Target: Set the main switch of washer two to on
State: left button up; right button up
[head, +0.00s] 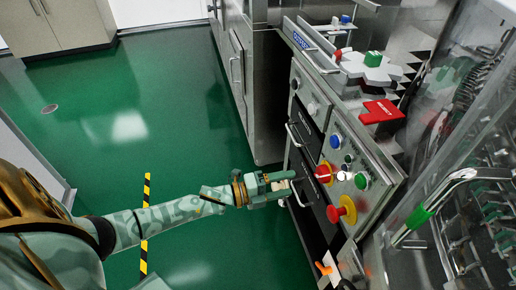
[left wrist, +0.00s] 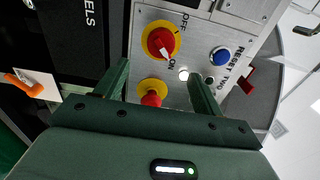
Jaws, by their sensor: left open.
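The main switch of washer two is a red rotary knob on a yellow round plate (head: 323,173), on the sloped steel control panel. In the left wrist view the switch (left wrist: 160,41) lies just beyond my fingertips, between OFF and ON labels. A white mark on the knob appears to point toward the ON side, but its exact setting is hard to tell. My left gripper (head: 290,184) is open and empty, close in front of the panel and left of the switch. Its two fingers (left wrist: 159,72) show apart, with the knob beyond the gap. My right gripper is out of view.
A red mushroom button on yellow (head: 343,210) sits below the switch; blue (head: 335,141) and green (head: 361,181) buttons are nearby. An orange-handled switch (head: 324,268) is lower down. A green-gripped metal handle (head: 421,214) stands at right. Green floor is clear at left.

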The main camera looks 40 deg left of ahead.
pick_arm(q)
jog(key=p+v, duration=0.1)
jog(key=v, duration=0.5)
jog(key=shift+s+a, duration=0.25)
jog(key=shift+s, duration=0.1)
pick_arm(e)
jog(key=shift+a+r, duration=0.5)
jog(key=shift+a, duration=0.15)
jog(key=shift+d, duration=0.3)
